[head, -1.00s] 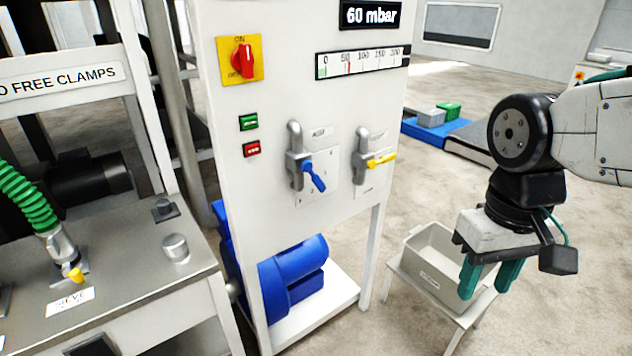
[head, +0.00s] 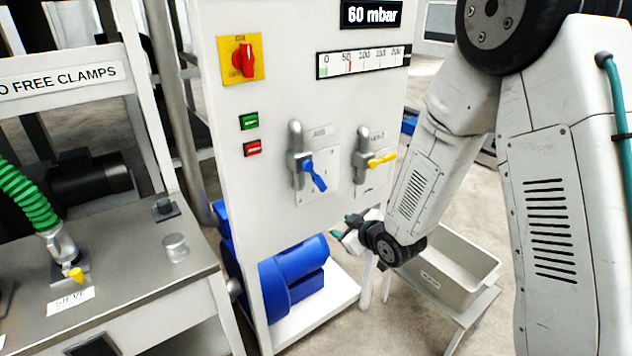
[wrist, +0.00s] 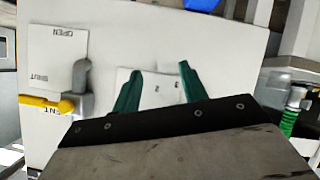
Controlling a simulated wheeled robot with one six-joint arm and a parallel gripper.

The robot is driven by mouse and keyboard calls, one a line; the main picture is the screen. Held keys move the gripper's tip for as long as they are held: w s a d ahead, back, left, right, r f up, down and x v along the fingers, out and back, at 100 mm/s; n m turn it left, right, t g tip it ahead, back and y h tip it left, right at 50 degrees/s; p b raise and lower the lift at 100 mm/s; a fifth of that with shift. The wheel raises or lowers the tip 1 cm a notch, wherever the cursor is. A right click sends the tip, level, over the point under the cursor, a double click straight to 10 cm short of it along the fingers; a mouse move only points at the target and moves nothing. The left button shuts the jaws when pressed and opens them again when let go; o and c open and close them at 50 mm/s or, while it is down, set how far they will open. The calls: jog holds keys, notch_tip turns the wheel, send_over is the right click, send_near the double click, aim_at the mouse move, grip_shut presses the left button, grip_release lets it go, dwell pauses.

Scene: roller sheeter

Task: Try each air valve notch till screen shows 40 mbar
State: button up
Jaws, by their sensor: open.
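The screen (head: 371,14) on the white panel reads 60 mbar. The air valve's blue lever (head: 315,177) points down and to the right over a notch plate. My gripper (head: 345,230) is low in front of the panel, below and to the right of the blue lever and apart from it. In the wrist view my gripper (wrist: 159,68) shows open, with two teal fingers and nothing between them. The notch plate (wrist: 150,84) lies behind the fingers, with small digits partly readable. The blue lever cannot be made out in the wrist view.
A second valve with a yellow lever (head: 382,159) sits right of the air valve; that lever shows at left in the wrist view (wrist: 45,105). A red switch (head: 243,61) and green and red buttons are at upper left. A grey bin (head: 455,262) stands below right.

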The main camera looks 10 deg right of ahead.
aim_at(322, 185)
jog(key=a+r+t+y, duration=0.1)
jog(key=r, duration=0.2)
jog(key=w+a+r+n+t+y, duration=0.1)
jog(key=r, duration=0.1)
jog(key=r+n+t+y, duration=0.1)
jog(key=r+t, duration=0.1)
jog(key=r, duration=0.1)
jog(key=shift+w+a+r+y, duration=0.3)
jog(key=shift+w+a+r, duration=0.05)
jog(key=shift+a, duration=0.05)
jog(key=shift+w+a+r, duration=0.1)
jog(key=shift+w+r, duration=0.05)
jog(key=shift+r, duration=0.05)
jog(key=x, duration=0.7)
jog(key=shift+w+a+r, duration=0.1)
jog(key=shift+w, duration=0.05)
grip_shut()
